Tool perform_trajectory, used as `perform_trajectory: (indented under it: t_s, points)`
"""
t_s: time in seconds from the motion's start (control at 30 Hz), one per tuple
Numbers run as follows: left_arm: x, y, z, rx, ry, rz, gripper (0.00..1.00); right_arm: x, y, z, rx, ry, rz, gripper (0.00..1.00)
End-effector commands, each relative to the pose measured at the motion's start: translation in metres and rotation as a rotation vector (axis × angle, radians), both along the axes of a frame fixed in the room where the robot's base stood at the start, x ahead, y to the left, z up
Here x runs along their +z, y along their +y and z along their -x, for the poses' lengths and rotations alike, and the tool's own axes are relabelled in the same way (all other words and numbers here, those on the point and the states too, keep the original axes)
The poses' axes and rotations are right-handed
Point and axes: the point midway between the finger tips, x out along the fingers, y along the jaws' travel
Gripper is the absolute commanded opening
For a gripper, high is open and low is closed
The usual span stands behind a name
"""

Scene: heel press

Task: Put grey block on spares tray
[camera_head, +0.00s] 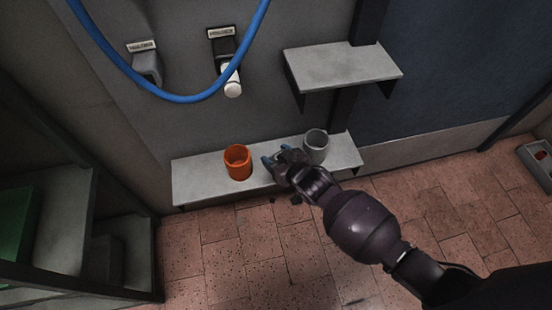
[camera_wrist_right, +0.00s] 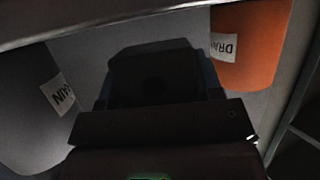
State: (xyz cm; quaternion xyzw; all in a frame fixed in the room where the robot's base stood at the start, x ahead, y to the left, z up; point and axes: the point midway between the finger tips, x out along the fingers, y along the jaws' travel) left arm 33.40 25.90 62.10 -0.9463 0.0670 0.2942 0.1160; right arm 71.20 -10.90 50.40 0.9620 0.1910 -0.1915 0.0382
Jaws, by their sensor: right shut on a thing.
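My right gripper (camera_head: 276,163) is at the low wall shelf, between the orange cup and the grey cup. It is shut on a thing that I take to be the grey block. The block is mostly hidden by the fingers in the head view and shows as a dark, shadowed shape (camera_wrist_right: 155,75) in the right wrist view. A grey tray (camera_head: 530,158) with a small red thing on it is cut off at the right edge; I cannot read a label on it. My left gripper is not in view.
The orange cup (camera_head: 238,162) and grey cup (camera_head: 316,147) stand on the low shelf (camera_head: 195,185); both carry labels in the wrist view. A bare upper shelf (camera_head: 342,68), a blue hose (camera_head: 180,98) and wall fittings are above. A dark rack stands at left.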

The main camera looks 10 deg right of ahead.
Motion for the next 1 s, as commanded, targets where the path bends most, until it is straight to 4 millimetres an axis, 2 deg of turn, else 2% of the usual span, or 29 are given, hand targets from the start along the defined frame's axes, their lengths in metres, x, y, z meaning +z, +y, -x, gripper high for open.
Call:
perform_trajectory:
  t_s: [0.03,0.1,0.37,0.57,0.6,0.7,0.77,1.0]
  points:
    - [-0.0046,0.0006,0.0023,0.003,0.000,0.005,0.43,-0.0139,0.0000,0.0031,-0.001,0.010,0.000,0.25]
    - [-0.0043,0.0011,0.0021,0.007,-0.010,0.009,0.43,-0.0179,-0.0001,0.0025,0.000,0.008,0.000,0.25]
    - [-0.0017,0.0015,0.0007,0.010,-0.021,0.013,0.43,-0.0145,0.0000,0.0000,0.000,-0.001,0.000,0.25]
    - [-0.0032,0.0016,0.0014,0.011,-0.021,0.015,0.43,-0.0192,0.0001,0.0005,0.000,0.001,0.000,0.25]
    - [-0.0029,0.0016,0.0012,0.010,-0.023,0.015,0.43,-0.0202,-0.0001,0.0007,0.000,0.002,0.001,0.61]
    - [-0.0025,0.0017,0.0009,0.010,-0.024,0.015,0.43,-0.0194,-0.0001,0.0006,0.000,0.002,0.001,0.76]
    - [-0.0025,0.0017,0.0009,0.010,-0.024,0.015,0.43,-0.0193,-0.0002,0.0006,0.000,0.002,0.001,0.85]
    - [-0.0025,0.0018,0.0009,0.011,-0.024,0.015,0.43,-0.0194,-0.0003,0.0007,0.000,0.002,0.001,0.85]
